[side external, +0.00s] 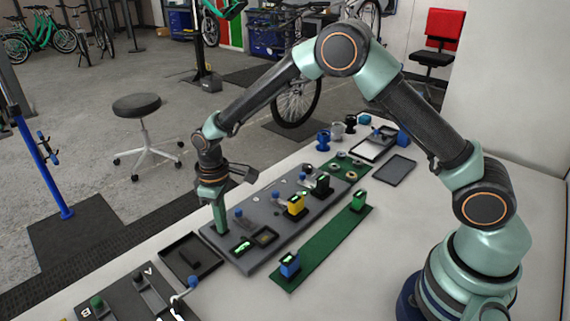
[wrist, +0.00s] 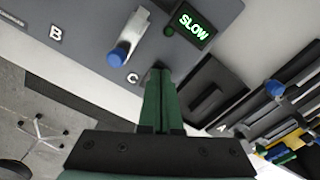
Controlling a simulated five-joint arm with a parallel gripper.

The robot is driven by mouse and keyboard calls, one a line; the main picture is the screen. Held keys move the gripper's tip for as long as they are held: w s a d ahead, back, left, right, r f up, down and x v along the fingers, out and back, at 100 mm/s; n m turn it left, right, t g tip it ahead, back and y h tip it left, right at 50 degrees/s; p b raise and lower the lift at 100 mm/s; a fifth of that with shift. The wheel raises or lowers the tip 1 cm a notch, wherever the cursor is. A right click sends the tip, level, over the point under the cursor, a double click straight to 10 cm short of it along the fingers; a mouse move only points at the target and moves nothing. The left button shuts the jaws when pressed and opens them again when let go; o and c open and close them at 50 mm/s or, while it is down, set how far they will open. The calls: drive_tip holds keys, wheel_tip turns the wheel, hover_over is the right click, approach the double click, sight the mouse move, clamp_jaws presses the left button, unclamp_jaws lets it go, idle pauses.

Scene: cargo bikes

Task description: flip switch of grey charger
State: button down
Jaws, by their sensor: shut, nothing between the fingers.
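The long grey charger panel (side external: 259,265) lies on the white bench, and its end shows in the wrist view (wrist: 85,40). A switch lever with a blue knob (wrist: 117,56) stands on it near the letter C, beside a green lit "SLOW" display (wrist: 190,24). The display also shows in the side view (side external: 242,247). My gripper (side external: 222,231) points down at the panel's left end. In the wrist view its shut, empty fingertips (wrist: 158,74) are at the panel's edge, beside the lever and apart from its knob. Contact with the panel cannot be told.
A dark tray (side external: 171,250) with a bar in it sits left of the panel. Another dark panel (side external: 120,305) with levers is at lower left. Yellow (side external: 296,204) and black (side external: 321,185) blocks stand on the grey panel. A green strip (side external: 318,247) with blocks lies in front.

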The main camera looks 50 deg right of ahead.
drive_tip(key=shift+f, duration=0.15)
drive_tip(key=shift+r, duration=3.55)
drive_tip(key=s+d+r+m+t, duration=0.2)
drive_tip(key=s+d+r, duration=0.35)
drive_tip(key=r, duration=0.25)
drive_tip(key=s+d+r+m+t, duration=0.2)
drive_tip(key=s+d+r, duration=0.3)
drive_tip(key=s+r, duration=0.15)
drive_tip(key=s+d+m+t, duration=0.1)
drive_tip(key=s+d+m, duration=0.1)
drive_tip(key=s, duration=0.4)
drive_tip(key=shift+d+r+t, duration=0.3)
drive_tip(key=shift+d+r, duration=0.15)
drive_tip(key=shift+d, duration=0.3)
